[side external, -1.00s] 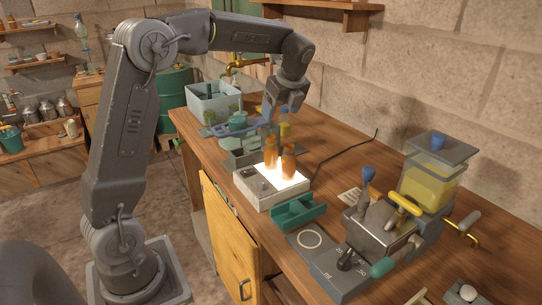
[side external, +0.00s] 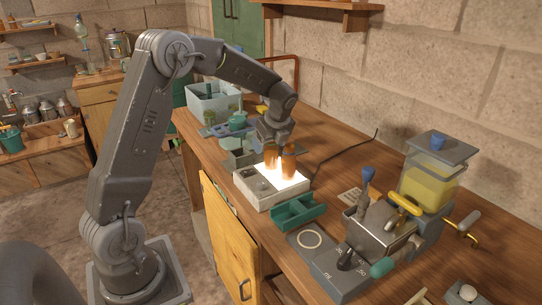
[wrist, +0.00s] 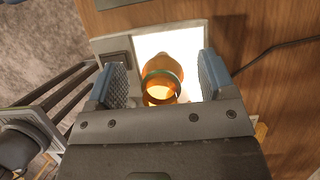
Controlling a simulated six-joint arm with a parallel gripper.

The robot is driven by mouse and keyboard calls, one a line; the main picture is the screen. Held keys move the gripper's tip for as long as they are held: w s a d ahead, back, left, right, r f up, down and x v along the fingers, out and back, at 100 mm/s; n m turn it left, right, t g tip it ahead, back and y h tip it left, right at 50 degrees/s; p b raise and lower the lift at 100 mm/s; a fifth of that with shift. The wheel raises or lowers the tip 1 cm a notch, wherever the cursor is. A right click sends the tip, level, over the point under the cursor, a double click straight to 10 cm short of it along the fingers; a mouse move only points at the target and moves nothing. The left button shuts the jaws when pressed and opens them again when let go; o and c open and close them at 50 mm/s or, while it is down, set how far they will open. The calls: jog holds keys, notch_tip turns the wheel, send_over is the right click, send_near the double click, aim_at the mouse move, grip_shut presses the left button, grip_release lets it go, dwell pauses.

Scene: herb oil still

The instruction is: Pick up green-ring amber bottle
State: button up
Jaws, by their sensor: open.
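Two amber bottles stand upright on the glowing panel of a white light box (side external: 268,200). In the side view, the left one (side external: 270,155) and the right one (side external: 288,162) are close together, their tops near or behind my gripper (side external: 278,141). In the wrist view, an amber bottle with a dark green ring (wrist: 162,90) sits between the blue-grey pads of my open gripper (wrist: 160,84), with a gap on both sides. Another rounded amber shape shows just beyond the ring; I cannot tell if it is the second bottle.
A green divided tray (side external: 298,211) lies just in front of the light box. A grey metal device with a yellow-filled tank (side external: 427,186) stands to the right. A pale blue bin (side external: 214,101) is at the back left. A black cable (side external: 345,150) runs behind the light box.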

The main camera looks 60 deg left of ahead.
jog(key=shift+f, duration=0.1)
jog(key=c, duration=1)
jog(key=shift+r, duration=0.2)
jog(key=shift+c, duration=0.2)
notch_tip(320, 180, up, 17)
jog(key=shift+r, duration=0.2)
dwell(0.7)
